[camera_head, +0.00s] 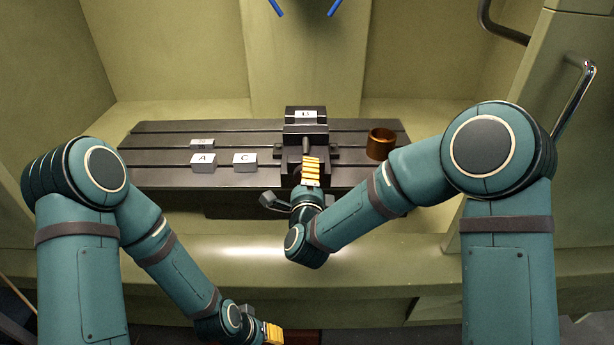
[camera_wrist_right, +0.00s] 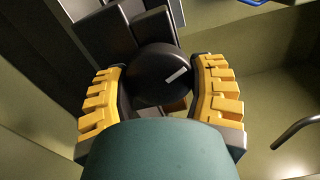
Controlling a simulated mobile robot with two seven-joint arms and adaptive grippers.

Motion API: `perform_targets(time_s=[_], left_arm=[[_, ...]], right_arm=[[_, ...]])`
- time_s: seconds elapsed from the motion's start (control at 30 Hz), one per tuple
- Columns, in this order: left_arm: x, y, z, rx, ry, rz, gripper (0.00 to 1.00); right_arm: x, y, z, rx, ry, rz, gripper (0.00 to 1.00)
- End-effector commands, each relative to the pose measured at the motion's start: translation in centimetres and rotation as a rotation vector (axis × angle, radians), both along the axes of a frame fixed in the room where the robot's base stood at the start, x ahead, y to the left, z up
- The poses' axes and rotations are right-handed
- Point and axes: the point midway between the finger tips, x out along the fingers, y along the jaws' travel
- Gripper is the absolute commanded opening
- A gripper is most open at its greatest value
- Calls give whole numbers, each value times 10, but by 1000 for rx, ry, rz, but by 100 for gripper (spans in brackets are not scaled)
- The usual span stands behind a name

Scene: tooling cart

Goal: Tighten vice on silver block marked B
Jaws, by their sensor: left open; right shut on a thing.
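The silver block marked B (camera_head: 306,115) sits between the jaws at the top of the dark vice (camera_head: 291,129), near the middle of the slotted table. Whether both jaws press on it cannot be told. My right gripper (camera_head: 311,160) is at the front of the vice. In the right wrist view its yellow fingers (camera_wrist_right: 163,80) are shut on a round dark knob (camera_wrist_right: 155,72) with a white mark, at the front end of the vice. My left gripper (camera_head: 273,334) is open, low at the bottom of the head view, away from the vice and table.
Blocks A (camera_head: 203,162) and C (camera_head: 245,162) stand on the slotted table (camera_head: 155,150) left of the vice, with another small block (camera_head: 202,143) behind A. A copper-coloured ring or cup (camera_head: 380,144) stands right of the vice. A cabinet wall with handles (camera_head: 578,95) is at right.

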Motion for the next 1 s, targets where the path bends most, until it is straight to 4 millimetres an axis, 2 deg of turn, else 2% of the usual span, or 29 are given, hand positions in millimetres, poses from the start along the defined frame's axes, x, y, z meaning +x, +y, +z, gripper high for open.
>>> perform_targets(time_s=[1.0], left_arm=[[0,0,0,0,0,0,47]], right_arm=[[-1,1,-5,965,7,-4,24]])
